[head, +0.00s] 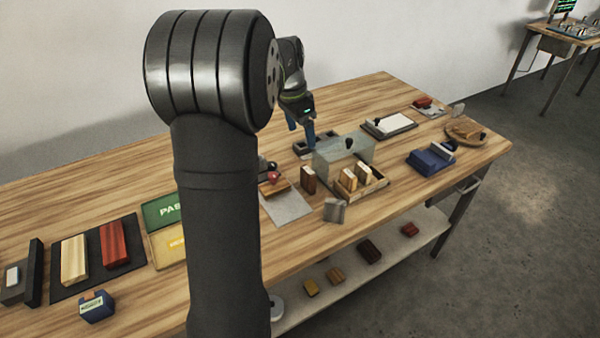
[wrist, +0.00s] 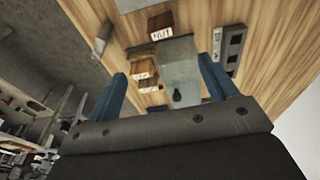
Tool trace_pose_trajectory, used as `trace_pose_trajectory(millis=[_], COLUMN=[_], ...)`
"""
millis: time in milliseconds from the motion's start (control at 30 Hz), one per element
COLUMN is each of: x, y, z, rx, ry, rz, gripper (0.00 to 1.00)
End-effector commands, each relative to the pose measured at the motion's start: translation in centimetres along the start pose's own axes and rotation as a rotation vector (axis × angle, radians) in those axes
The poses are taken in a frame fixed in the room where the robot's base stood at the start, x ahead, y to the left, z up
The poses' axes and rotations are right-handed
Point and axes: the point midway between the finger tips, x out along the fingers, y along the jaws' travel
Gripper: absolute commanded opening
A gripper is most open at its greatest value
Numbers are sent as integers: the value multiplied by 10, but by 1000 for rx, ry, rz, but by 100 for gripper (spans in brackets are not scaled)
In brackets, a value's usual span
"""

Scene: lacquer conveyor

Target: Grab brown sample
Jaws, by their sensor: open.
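A dark brown block (head: 308,179) stands upright on the table, left of a small wooden tray (head: 375,187). In the wrist view a brown block (wrist: 160,22) with a white label reading "NUT" shows at the top; it appears to be the same one. My gripper (head: 301,127) has blue fingers and is above the table, behind the clear cover beside the tray. In the wrist view my gripper (wrist: 167,80) is open with its fingers wide apart, and nothing is held. The brown block is apart from the fingers.
Light wood blocks (head: 348,179) stand in the tray. A clear greyish cover (head: 328,158) with a black knob is behind them. A grey block (head: 335,210) lies in front. A blue holder (head: 430,160) is at right. More samples (head: 370,251) lie on the lower shelf.

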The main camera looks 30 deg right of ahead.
Motion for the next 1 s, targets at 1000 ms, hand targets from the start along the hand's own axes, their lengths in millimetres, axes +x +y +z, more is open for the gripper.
trace_pose_trajectory(millis=[1000], x=[111], y=[-6], z=[11], rx=[-52], ry=[226], rz=[-38], gripper=[78])
